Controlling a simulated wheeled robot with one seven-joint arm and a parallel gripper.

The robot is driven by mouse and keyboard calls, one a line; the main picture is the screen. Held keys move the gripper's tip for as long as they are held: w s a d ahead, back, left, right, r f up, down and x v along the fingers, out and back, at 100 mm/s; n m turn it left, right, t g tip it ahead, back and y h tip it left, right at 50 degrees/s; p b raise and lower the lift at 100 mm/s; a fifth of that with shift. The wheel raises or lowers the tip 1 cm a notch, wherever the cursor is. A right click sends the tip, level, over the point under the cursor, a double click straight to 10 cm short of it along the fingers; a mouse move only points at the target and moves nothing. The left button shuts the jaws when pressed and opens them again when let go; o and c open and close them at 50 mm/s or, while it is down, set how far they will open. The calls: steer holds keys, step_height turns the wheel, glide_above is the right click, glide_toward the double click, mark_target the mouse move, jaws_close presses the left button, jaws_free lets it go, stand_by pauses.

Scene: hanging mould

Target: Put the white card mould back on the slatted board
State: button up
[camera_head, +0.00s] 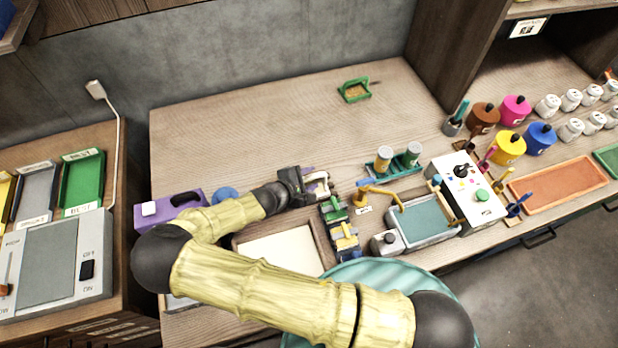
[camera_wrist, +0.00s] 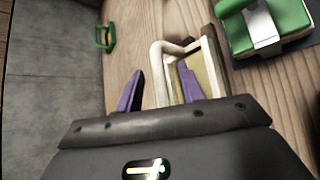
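The white card mould, a pale frame with a handle loop, lies on the wooden table at my gripper in the wrist view (camera_wrist: 162,62). It also shows small in the head view (camera_head: 322,180). My gripper (camera_wrist: 160,80) has two purple fingers set apart. One finger is left of the frame's near side bar and the other shows inside the frame's opening. The bar lies between them with a gap, so the gripper looks open; contact cannot be told. In the head view my gripper (camera_head: 313,184) is above the table's middle. I cannot identify the slatted board for certain.
A green mould (camera_head: 355,90) lies at the back of the table. The table's back left is clear.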

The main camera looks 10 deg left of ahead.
steer(key=shift+s+a, duration=0.1)
steer(key=b+v, duration=0.3)
steer(key=v, duration=1.4)
steer(key=shift+s, duration=0.15)
